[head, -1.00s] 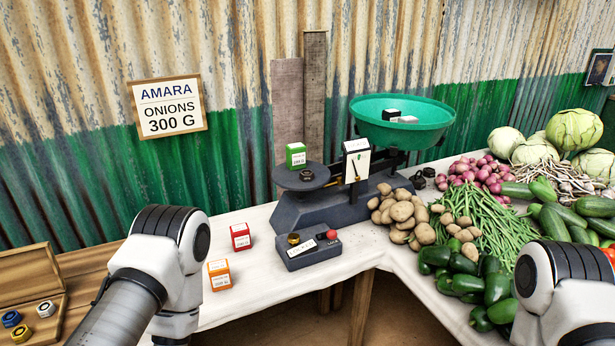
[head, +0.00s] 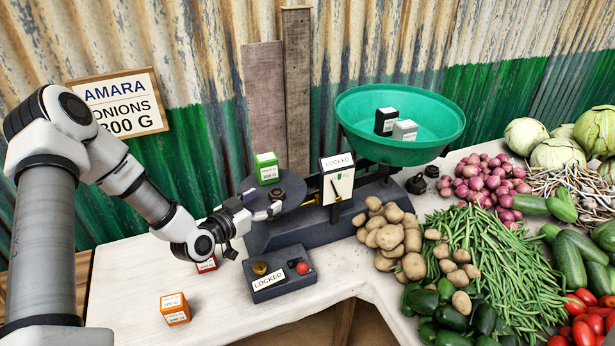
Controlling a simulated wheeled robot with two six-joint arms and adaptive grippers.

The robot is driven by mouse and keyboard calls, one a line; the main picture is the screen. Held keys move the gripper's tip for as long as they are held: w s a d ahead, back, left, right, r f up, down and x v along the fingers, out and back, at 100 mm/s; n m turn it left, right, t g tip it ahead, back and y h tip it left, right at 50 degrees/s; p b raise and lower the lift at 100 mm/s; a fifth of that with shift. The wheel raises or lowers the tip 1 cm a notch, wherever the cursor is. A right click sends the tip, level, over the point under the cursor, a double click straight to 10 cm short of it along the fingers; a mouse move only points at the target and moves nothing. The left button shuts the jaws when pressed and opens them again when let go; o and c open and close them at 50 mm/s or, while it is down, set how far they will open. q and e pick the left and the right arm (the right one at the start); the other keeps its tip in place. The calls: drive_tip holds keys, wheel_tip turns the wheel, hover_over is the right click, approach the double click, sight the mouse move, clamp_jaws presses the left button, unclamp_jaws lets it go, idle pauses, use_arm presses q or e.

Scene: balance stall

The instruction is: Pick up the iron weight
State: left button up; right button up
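A dark iron weight (head: 277,194), small and nut-shaped, sits on the round dark plate (head: 300,190) at the left of the balance. A green block (head: 267,168) stands behind it on the same plate. My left gripper (head: 262,211) is at the plate's front left edge, close to the dark weight. Its fingers look apart, with nothing seen between them. Whether it touches the weight or plate cannot be told. Two more dark weights (head: 416,184) stand on the table right of the balance. My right gripper is out of view.
The green pan (head: 400,120) holds a black and a pale block. A control box (head: 280,275) with a "LOCKED" label stands in front of the balance. A red block (head: 206,265) is partly behind my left arm.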

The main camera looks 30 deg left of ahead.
sight(274, 194)
use_arm(q)
drive_tip(key=shift+w+d, duration=0.15)
drive_tip(key=shift+w, duration=0.4)
drive_tip(key=x, duration=0.5)
drive_tip(key=shift+w+a+f+p, duration=0.2)
drive_tip(key=shift+a+f+p, duration=0.1)
drive_tip(key=shift+p, duration=0.1)
drive_tip(key=shift+s+r, duration=0.1)
drive_tip(key=shift+s, duration=0.15)
drive_tip(key=c, duration=0.5)
drive_tip(key=shift+d, duration=0.1)
clamp_jaws()
